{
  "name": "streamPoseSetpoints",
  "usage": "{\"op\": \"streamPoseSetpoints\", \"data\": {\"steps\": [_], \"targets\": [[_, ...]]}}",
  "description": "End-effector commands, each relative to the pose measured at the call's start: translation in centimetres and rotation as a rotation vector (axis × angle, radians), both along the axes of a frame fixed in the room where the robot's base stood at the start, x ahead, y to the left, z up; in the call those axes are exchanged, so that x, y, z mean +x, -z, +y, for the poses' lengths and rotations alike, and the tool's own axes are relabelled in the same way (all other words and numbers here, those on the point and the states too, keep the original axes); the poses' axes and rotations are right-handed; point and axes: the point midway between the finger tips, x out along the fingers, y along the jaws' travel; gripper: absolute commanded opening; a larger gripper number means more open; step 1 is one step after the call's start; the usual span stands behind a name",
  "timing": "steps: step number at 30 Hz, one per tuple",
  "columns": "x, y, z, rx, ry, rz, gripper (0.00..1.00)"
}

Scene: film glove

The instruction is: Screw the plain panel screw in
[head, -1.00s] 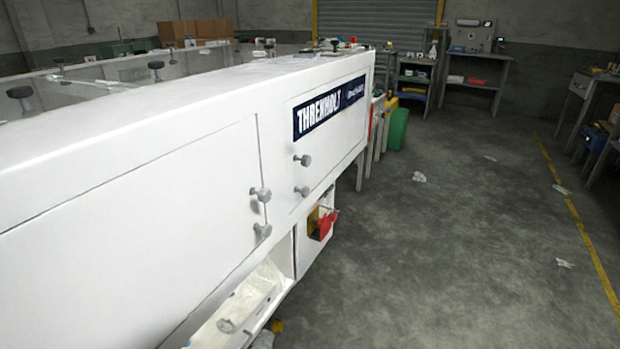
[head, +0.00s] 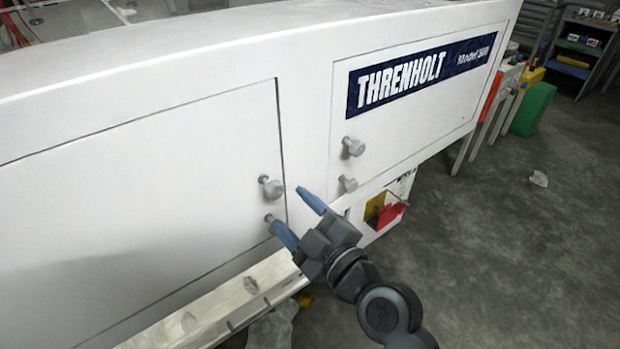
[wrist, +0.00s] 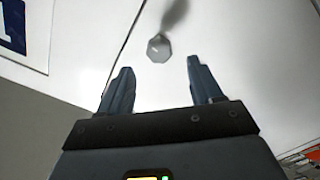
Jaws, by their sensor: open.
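The plain white panel (head: 150,210) fills the left of the head view. Two grey screws stand out near its right edge: an upper one (head: 272,188) and a lower one (head: 269,218), the lower partly hidden by a finger. My gripper (head: 286,207) is open and empty, its blue-grey fingers pointing at the machine by these screws. In the wrist view, one grey faceted screw head (wrist: 158,47) lies ahead of and between the open fingers (wrist: 161,76), apart from both. A dark streak runs up from it. I cannot tell how far it stands out.
The THRENHOLT panel (head: 425,85) is to the right, with two screws of its own, an upper (head: 354,146) and a lower (head: 348,184). A red and yellow bin (head: 385,212) hangs at right.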

Motion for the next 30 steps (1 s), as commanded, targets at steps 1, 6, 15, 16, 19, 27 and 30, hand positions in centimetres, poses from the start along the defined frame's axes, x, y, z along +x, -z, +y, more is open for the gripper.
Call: {"op": "streamPoseSetpoints", "data": {"steps": [1,6,15,16,19,27,30], "targets": [[0.3,-0.2,0.3,-0.002,-0.004,-0.002,0.65],[2.0,-0.4,1.5,-0.001,-0.004,-0.002,0.65],[5.5,-0.2,3.8,-0.001,-0.001,-0.002,0.65],[5.7,-0.2,3.9,-0.001,-0.002,-0.002,0.65],[6.2,-0.1,4.3,-0.001,-0.001,-0.001,0.65],[6.4,0.0,4.4,0.000,-0.001,-0.001,0.65],[6.4,0.0,4.3,0.000,-0.001,-0.001,0.58]]}}
